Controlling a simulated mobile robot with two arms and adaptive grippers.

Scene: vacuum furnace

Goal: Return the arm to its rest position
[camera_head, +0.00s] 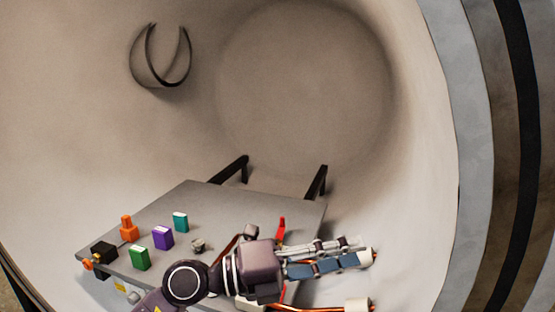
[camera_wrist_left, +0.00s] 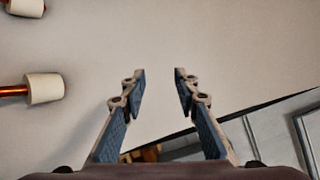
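My left arm comes in from the bottom of the head view and reaches right across the front right part of the grey shelf. My left gripper (camera_head: 362,251) points right, beyond the shelf's right edge, near the furnace's curved wall. In the left wrist view its fingers (camera_wrist_left: 160,75) are spread apart with nothing between them, and the pale wall lies behind. My right gripper is in neither view.
The grey shelf (camera_head: 240,205) bears orange (camera_head: 129,231), purple (camera_head: 162,238), green (camera_head: 140,259) and teal (camera_head: 180,223) blocks. A copper rod with a white end (camera_head: 357,305) is close below my gripper; white-ended rods (camera_wrist_left: 45,88) show left in the wrist view.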

